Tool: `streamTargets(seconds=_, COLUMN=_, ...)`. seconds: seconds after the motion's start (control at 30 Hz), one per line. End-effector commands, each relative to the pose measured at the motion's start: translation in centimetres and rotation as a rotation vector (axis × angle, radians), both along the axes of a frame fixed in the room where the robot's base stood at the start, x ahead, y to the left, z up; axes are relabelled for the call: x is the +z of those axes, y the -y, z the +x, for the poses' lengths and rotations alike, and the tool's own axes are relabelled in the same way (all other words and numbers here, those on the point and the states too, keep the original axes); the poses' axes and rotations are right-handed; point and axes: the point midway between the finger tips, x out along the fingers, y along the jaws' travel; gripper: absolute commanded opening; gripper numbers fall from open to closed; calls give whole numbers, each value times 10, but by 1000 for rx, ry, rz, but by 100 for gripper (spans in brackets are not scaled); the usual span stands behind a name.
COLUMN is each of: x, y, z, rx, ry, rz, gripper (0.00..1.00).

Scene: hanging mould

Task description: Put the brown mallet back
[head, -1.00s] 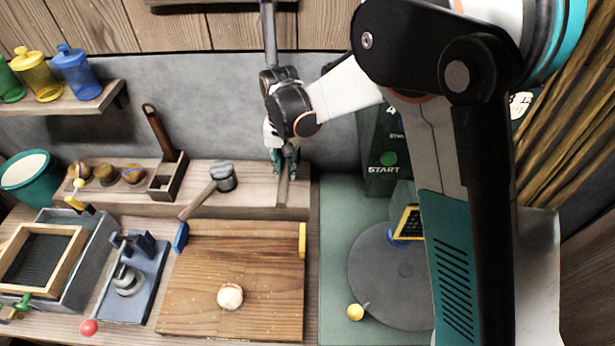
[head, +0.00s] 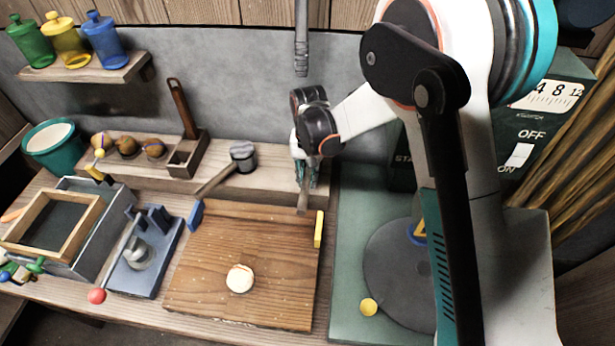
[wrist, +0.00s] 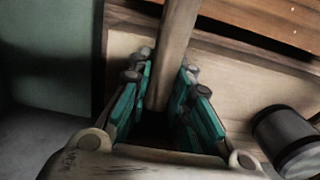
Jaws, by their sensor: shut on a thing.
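My gripper (head: 306,172) is over the right end of the raised wooden ledge, behind the wooden board. It is shut on a brown wooden handle, which I take to be the brown mallet (head: 303,199). The handle sticks out toward the board's back right corner. In the wrist view the handle (wrist: 176,45) runs up between the teal fingers (wrist: 160,105). The mallet's head is not visible in either view. Whether the handle touches the ledge I cannot tell.
A grey-headed mallet (head: 243,156) lies on the ledge left of my gripper; its head (wrist: 287,138) shows in the wrist view. A small wooden box (head: 187,157) with an upright brown handle stands further left. The board (head: 205,270) carries a round pale piece (head: 240,279).

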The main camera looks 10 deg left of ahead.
Motion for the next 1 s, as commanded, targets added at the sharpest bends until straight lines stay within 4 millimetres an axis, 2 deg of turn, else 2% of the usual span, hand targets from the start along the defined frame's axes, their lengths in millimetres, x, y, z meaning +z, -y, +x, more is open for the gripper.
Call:
streamTargets(seconds=0.23, x=-3, y=0, z=0, rx=0, ry=0, rz=0, gripper=0)
streamTargets(seconds=0.27, x=-2, y=0, z=0, rx=0, ry=0, rz=0, gripper=26)
streamTargets(seconds=0.3, x=-2, y=0, z=0, rx=0, ry=0, rz=0, gripper=35)
streamTargets(seconds=0.33, x=-2, y=0, z=0, rx=0, ry=0, rz=0, gripper=39)
streamTargets(seconds=0.73, x=2, y=0, z=0, rx=0, ry=0, rz=0, gripper=39)
streamTargets(seconds=0.87, x=20, y=0, z=1, rx=0, ry=0, rz=0, gripper=39)
streamTargets(seconds=1.0, x=49, y=0, z=2, rx=0, ry=0, rz=0, gripper=39)
